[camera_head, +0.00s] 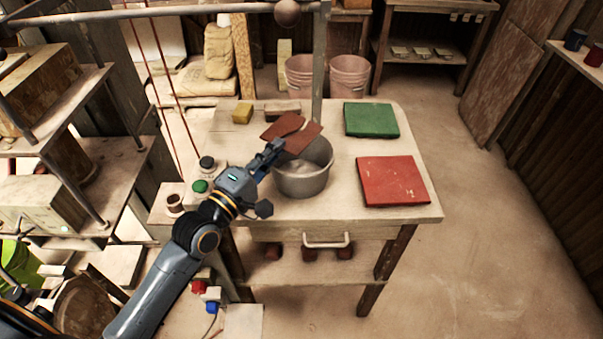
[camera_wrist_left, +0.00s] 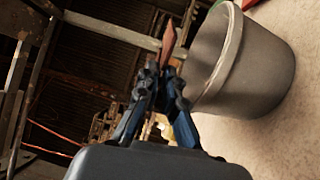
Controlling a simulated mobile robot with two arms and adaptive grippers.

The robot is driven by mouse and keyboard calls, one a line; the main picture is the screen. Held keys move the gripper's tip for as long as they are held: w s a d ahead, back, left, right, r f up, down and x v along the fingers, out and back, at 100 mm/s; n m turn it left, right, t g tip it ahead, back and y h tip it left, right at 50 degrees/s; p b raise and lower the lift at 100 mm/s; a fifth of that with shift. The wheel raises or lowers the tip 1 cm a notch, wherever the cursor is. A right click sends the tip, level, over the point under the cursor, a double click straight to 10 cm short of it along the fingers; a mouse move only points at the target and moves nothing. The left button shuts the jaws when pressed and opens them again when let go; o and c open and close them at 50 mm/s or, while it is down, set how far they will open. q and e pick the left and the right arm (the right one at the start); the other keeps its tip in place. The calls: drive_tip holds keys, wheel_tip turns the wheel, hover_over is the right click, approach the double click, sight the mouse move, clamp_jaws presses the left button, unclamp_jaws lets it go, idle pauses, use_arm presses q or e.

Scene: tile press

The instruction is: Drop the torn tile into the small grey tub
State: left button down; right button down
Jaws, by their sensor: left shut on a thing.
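The torn tile (camera_head: 300,139) is reddish brown, with a ragged split between its two halves. My left gripper (camera_head: 276,147) is shut on its near edge and holds it above the back left rim of the small grey tub (camera_head: 302,184). In the left wrist view the tile (camera_wrist_left: 169,40) shows edge-on between the fingertips (camera_wrist_left: 165,68), with the tub (camera_wrist_left: 255,75) beside it on the right. The tub stands upright on the table, and the part of its inside that shows looks empty. My right gripper is not in view.
A green square mat (camera_head: 371,119) and a red one (camera_head: 393,181) lie on the right of the table (camera_head: 345,148). A yellow block (camera_head: 242,113) sits at the back left. A post (camera_head: 320,65) rises behind the tub.

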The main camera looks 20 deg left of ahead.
use_arm(q)
drive_tip(key=shift+r, duration=0.15)
drive_tip(key=c, duration=1.4)
unclamp_jaws()
drive_tip(key=v, duration=1.2)
drive_tip(key=shift+d, duration=0.1)
